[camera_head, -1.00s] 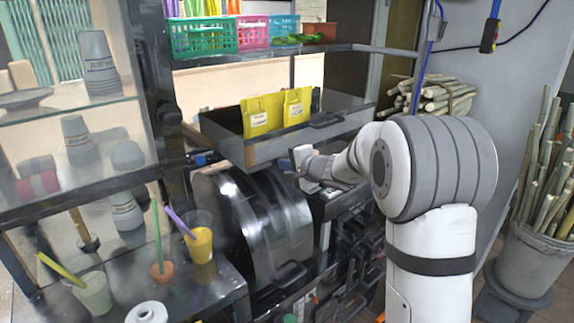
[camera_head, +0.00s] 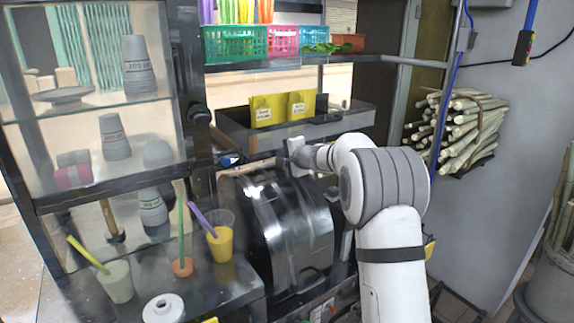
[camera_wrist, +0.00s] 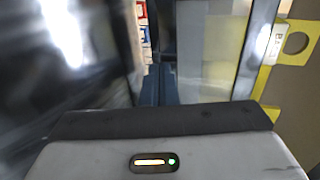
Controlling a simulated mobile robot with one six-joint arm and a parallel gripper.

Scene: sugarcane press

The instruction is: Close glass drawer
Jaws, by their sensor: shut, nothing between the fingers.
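The glass drawer (camera_head: 345,121) is a grey, see-through tray with yellow packets (camera_head: 283,108) inside, below the upper shelf. In the wrist view its clear panel (camera_wrist: 202,60) stands just right of my fingers, with yellow behind it. My gripper (camera_wrist: 157,72) is shut and empty, its dark fingers side by side. In the head view it is at the drawer's front, below the panel, and its fingertips are largely hidden. I cannot tell whether the fingers touch the panel.
The black rounded press housing (camera_head: 285,230) stands right below the drawer. Cups with straws (camera_head: 221,238) stand on the counter at left. A glass cabinet with grey cups (camera_head: 115,135) is at far left. Cane bundles (camera_head: 455,125) are at right.

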